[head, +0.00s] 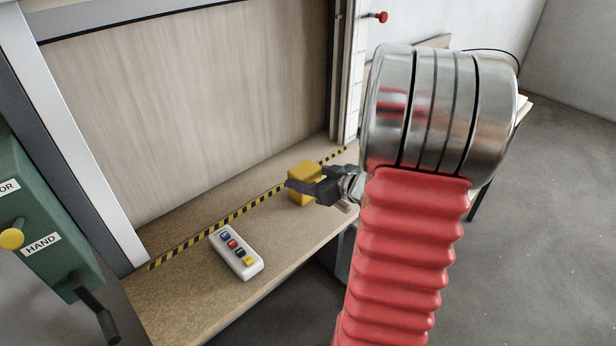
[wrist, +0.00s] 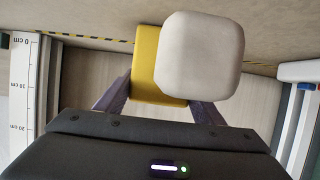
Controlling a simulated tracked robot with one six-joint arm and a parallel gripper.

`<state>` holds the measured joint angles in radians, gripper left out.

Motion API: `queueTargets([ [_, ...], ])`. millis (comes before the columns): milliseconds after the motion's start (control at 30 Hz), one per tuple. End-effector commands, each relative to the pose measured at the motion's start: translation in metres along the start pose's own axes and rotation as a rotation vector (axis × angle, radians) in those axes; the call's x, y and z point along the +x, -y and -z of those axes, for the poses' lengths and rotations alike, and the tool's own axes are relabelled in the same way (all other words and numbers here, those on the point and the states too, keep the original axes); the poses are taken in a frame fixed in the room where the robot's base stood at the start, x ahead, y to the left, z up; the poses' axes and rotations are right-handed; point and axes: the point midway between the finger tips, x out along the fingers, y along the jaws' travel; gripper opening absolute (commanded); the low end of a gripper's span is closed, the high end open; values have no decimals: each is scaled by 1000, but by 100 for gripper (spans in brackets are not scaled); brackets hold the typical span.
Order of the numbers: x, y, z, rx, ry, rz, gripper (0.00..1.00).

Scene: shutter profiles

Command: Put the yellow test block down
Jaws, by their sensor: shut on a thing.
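The yellow test block (head: 302,169) is in my gripper (head: 303,187), above or on the tan sill (head: 200,290) in front of the shutter; I cannot tell whether its underside touches. In the head view, a dark finger lies across its near face. In the wrist view, the yellow block (wrist: 145,62) sits between the two dark fingers of my gripper (wrist: 158,100). A pale rounded thing (wrist: 201,54) covers much of its right side there; I cannot tell what it is.
A black-and-yellow striped line (head: 225,220) runs along the sill behind the block. A white control box (head: 237,252) with coloured buttons lies to the left on the sill. A green box (head: 45,225) marked HAND stands at the far left. A pale shutter panel (head: 190,100) rises behind.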

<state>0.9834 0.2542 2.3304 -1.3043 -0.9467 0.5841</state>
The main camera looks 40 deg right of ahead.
Motion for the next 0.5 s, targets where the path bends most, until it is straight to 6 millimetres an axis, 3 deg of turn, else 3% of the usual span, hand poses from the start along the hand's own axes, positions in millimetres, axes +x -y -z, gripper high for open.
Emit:
queueTargets([
  [67,1,0,-2,1,0,1,38],
  [100,1,0,-2,1,0,1,65],
  [333,1,0,-1,0,0,1,81],
  [500,1,0,-1,0,0,1,81],
])
